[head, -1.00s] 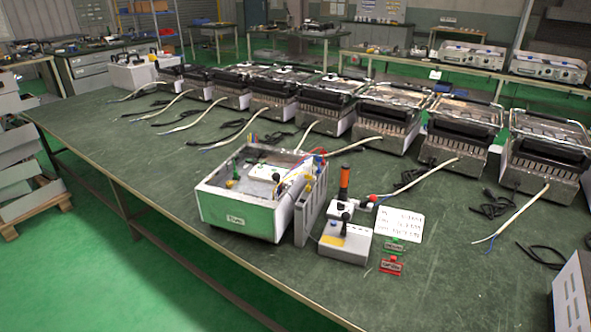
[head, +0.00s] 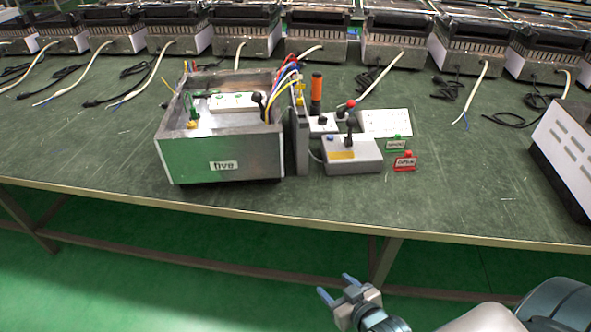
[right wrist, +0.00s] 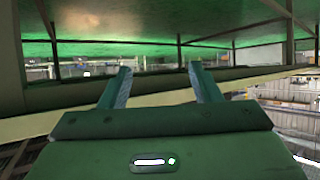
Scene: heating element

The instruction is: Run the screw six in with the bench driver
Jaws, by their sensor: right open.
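A metal box (head: 218,157) labelled "five" stands open-topped on the bench, with a white block and coloured wires in it. Right of it stands an upright tool with an orange handle (head: 317,88), possibly the bench driver. I cannot make out a screw six. My right gripper (head: 335,285) is open and empty, low in front of the bench edge in the head view. Its two fingers (right wrist: 158,88) stand apart with nothing between them in the right wrist view. My left gripper is out of view.
A grey box with a black lever (head: 352,160) stands near the bench front. Grills with loose cables line the back. The bench's left front (head: 80,150) is clear.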

